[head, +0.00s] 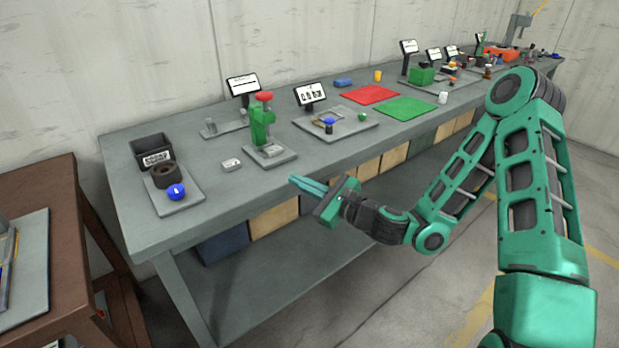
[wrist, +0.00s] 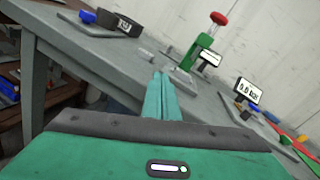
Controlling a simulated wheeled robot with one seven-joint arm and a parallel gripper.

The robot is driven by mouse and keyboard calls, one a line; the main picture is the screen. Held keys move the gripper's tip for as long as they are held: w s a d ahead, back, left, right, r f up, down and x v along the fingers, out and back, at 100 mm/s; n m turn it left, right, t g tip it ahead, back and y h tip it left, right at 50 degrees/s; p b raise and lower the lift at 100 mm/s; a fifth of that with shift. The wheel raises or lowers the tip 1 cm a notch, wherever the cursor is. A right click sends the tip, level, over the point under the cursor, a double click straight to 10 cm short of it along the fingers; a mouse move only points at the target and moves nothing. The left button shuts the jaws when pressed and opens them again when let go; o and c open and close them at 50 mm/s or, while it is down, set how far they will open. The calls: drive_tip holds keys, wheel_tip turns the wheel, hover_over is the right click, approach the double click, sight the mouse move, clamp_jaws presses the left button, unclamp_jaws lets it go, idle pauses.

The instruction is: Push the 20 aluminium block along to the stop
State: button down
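A small light-grey metal block (head: 231,165) lies on the bench between the ring plate and the green screw jack (head: 262,130). It has a dark mark on top that is too small to read. Another grey block (head: 274,150) sits on the jack's base plate. A grey plate with small upright metal pieces (head: 210,126) lies behind; I cannot tell whether one is the stop. My gripper (head: 293,181) is in front of the bench's front edge, right of the loose block and apart from it. Its fingers (wrist: 161,85) are together with nothing visible between them.
A plate with small parts (head: 350,125) and red (head: 370,94) and green mats (head: 405,108) lie rightward. Bare bench top lies around the loose block.

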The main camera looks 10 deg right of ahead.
drive_tip(key=s+d+f+n+g+h, duration=0.1)
drive_tip(key=s+d+f+n+g, duration=0.15)
drive_tip(key=s+n+g, duration=0.35)
drive_tip(key=s+d+f+n+g+h, duration=0.1)
drive_tip(key=s+f+n+g, duration=0.2)
drive_tip(key=n, duration=0.6)
drive_tip(key=s+d+f+n+h, duration=0.15)
drive_tip(key=s+d+h, duration=0.25)
drive_tip(key=d, duration=0.5)
drive_tip(key=s+d+r+g+h, duration=0.2)
drive_tip(key=s+d+r, duration=0.4)
drive_tip(key=s+d, duration=0.5)
drive_tip(key=s+d+r+g+h, duration=0.1)
drive_tip(key=s+d+r+h, duration=0.3)
drive_tip(key=s+d, duration=0.8)
wheel_tip(320, 180, up, 2)
drive_tip(key=shift+r+g, duration=0.25)
drive_tip(key=shift+g, duration=0.15)
drive_tip(key=c, duration=2.5)
unclamp_jaws()
